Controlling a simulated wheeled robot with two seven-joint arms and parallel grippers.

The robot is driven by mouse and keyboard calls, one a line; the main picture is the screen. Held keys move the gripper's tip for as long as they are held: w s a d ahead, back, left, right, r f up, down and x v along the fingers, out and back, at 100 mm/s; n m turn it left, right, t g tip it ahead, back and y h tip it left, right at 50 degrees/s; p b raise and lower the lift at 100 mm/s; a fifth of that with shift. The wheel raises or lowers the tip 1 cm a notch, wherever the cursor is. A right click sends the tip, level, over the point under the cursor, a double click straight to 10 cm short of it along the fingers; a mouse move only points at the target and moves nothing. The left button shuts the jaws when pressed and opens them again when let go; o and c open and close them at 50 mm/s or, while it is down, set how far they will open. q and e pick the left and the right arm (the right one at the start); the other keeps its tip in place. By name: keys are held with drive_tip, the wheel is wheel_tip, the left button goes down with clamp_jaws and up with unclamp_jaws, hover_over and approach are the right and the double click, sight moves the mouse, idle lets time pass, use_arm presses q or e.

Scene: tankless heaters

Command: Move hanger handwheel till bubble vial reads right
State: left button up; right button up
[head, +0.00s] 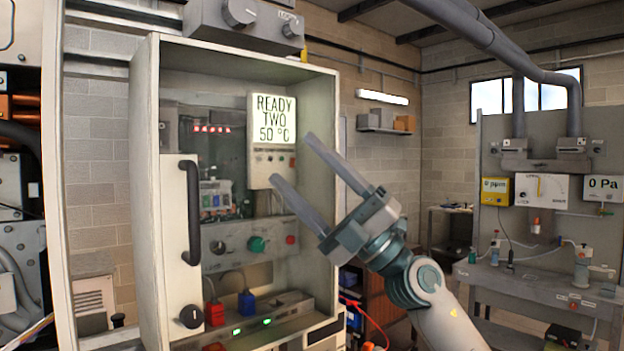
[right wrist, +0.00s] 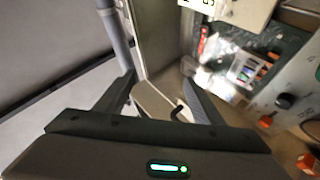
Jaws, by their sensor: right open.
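I cannot make out a hanger handwheel or a bubble vial for certain in either view. My right gripper (head: 292,160) is open and empty, in front of the right side of an open grey cabinet (head: 146,190). My left gripper is not in view.
The cabinet holds a black handle (head: 190,212), a green knob (head: 256,244), a black knob (head: 191,316), and red (head: 214,313) and blue (head: 246,303) plugs. A box with knobs (head: 255,28) sits above. A bench with gauges (head: 541,189) stands right.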

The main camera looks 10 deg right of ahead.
drive_tip(key=shift+w+d+f+m+t, duration=0.2)
drive_tip(key=shift+f+m+t, duration=0.1)
drive_tip(key=shift+m+t, duration=0.15)
drive_tip(key=shift+w+d+f+m+t, duration=0.2)
drive_tip(key=shift+f+m+t, duration=0.15)
drive_tip(key=shift+t, duration=0.2)
